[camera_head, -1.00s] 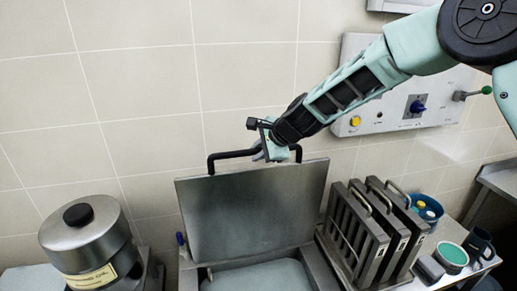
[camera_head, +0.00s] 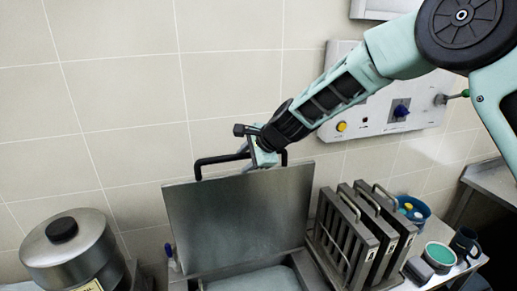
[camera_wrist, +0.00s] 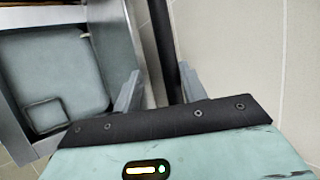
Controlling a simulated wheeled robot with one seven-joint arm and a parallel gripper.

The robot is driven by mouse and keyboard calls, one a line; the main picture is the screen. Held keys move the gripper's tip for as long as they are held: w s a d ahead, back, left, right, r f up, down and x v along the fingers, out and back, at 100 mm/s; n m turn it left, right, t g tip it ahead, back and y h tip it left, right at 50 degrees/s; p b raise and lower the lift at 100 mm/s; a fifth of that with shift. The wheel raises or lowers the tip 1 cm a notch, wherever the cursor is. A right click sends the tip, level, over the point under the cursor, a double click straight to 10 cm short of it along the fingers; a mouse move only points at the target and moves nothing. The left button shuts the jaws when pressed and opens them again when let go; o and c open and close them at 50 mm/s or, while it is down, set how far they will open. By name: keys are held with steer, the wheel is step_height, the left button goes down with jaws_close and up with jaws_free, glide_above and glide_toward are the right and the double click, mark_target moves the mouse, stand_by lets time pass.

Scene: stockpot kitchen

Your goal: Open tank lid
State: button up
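The tank lid (camera_head: 238,215) is a grey metal plate standing raised, close to upright, at the back of the tank (camera_head: 255,277). A black bar handle (camera_head: 222,158) runs along its top edge and also shows in the wrist view (camera_wrist: 162,40). My gripper (camera_head: 262,160) is at the right part of this handle. In the wrist view my gripper's fingers (camera_wrist: 160,88) are spread apart, with the bar between them and a gap visible on its left. The tank's pale interior also shows in the wrist view (camera_wrist: 55,70).
Metal baskets with handles (camera_head: 358,235) stand right of the tank. A round metal pot with a black knob (camera_head: 70,250) is at the left. A control panel (camera_head: 385,105) is on the tiled wall behind my arm. A blue tub (camera_head: 415,210) and a green-topped container (camera_head: 440,256) are at the right.

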steer(key=b+v, duration=0.6)
steer(key=v, duration=1.1)
steer(key=shift+s, duration=0.1)
steer(key=s+d+f+n+g+h+b, duration=0.2)
steer(key=s+f+n+b, duration=0.5)
steer(key=s+f, duration=0.8)
steer(key=s+d+f+n+g+h+b, duration=0.3)
steer(key=s+f+n+b, duration=0.5)
steer(key=s+f+n, duration=0.6)
steer(key=s+d+f+h, duration=0.1)
steer(key=s+d+f, duration=0.1)
steer(key=s, duration=0.3)
steer(key=shift+s+d+g, duration=0.25)
steer(key=shift+d+g, duration=0.05)
steer(key=shift+d, duration=0.05)
